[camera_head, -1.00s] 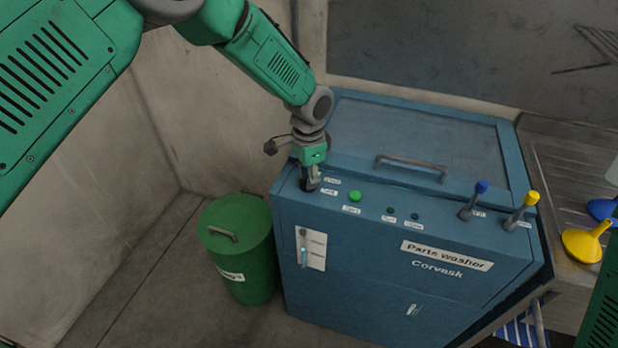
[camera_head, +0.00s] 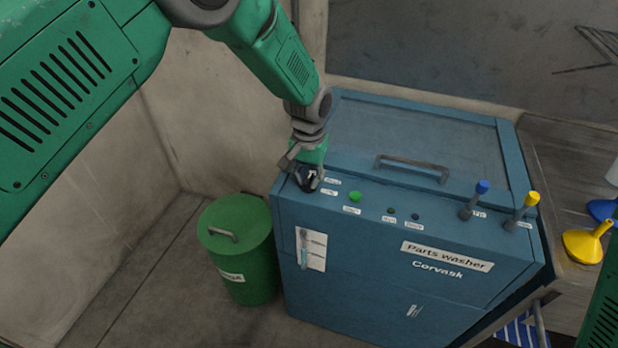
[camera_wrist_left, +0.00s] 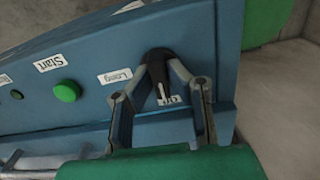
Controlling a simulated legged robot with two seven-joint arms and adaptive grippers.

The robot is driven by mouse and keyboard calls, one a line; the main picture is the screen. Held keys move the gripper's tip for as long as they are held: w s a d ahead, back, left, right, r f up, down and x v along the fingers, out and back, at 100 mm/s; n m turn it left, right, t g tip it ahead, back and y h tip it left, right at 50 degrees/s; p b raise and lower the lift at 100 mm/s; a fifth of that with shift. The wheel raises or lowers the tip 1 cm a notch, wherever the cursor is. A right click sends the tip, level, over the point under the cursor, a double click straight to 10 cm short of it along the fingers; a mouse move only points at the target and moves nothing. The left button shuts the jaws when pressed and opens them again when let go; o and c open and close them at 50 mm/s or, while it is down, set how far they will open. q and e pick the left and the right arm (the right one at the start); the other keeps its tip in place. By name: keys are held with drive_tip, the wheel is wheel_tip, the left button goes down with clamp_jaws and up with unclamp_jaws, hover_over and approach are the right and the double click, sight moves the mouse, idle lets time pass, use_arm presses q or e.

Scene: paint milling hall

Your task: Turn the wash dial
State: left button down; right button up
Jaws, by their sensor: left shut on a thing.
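The wash dial (camera_wrist_left: 160,72) is a dark knob with a white pointer mark, at the left end of the blue parts washer's (camera_head: 345,250) sloped panel. In the head view the dial (camera_head: 308,179) is partly covered by my left gripper (camera_head: 304,172). In the left wrist view the gripper's two fingers (camera_wrist_left: 162,80) reach up on both sides of the dial and are shut on it. The dial's pointer is at a label by the lower right, which is partly hidden. A "Long" label (camera_wrist_left: 115,76) is beside the dial. My right gripper is not in view.
A green start button (camera_head: 355,196), small dark buttons and blue-topped (camera_head: 482,187) and yellow-topped (camera_head: 531,198) levers line the panel. The lid handle (camera_head: 411,167) is behind them. A green bin (camera_head: 236,245) stands left of the washer. A yellow funnel (camera_head: 583,245) lies at the right.

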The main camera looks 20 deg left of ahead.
sight(309, 178)
use_arm(q)
drive_tip(key=shift+s+f+n, duration=0.1)
drive_tip(key=shift+f+n, duration=0.05)
drive_tip(key=shift+n, duration=0.15)
drive_tip(key=c, duration=1.6)
unclamp_jaws()
drive_tip(key=shift+o, duration=0.2)
drive_tip(key=shift+d, duration=0.1)
drive_tip(key=shift+r, duration=0.2)
wheel_tip(309, 178, up, 12)
drive_tip(key=shift+f, duration=0.25)
